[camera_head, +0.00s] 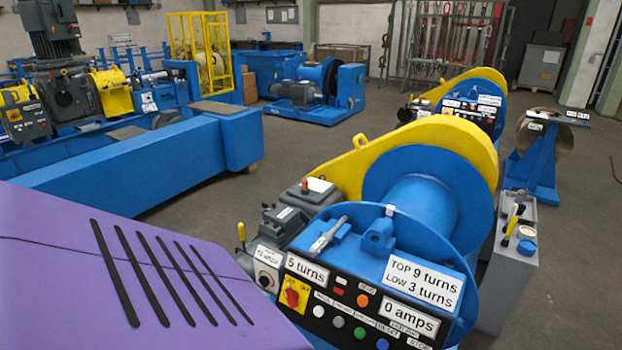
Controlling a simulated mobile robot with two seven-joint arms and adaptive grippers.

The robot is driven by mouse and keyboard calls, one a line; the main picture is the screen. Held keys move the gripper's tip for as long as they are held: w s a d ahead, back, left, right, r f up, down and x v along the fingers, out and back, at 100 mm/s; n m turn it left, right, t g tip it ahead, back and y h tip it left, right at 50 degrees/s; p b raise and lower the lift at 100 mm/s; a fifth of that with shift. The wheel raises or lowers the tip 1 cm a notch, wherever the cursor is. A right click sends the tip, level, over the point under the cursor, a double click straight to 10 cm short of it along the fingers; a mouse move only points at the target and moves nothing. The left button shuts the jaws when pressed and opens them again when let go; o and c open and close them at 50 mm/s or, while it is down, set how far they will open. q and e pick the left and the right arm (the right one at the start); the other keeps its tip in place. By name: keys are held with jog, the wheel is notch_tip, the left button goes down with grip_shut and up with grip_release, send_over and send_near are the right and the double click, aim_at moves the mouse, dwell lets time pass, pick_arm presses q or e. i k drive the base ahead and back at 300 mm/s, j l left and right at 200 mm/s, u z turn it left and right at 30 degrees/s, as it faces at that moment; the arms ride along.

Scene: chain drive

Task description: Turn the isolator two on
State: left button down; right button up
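A red rotary switch on a yellow plate (293,292) sits at the left of the black control panel (338,288) on the near blue winch. A second rotary knob (265,281) is on a grey box left of that panel. The far winch has a similar control panel (470,107), too small to read. No label reading isolator two is legible, so I cannot tell which switch it is or its setting. Neither of my grippers is in view.
The near winch (412,190) has a yellow guard (345,168). A grey box with levers (510,262) stands at its right. A blue stand (537,165) is further right. A long blue beam (150,165) lies at left. Grey floor (300,140) is clear behind.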

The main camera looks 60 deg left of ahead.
aim_at(292, 297)
jog(key=u, duration=1.9)
jog(key=z, duration=0.5)
jog(key=i+j, duration=0.05)
jog(key=j, duration=0.05)
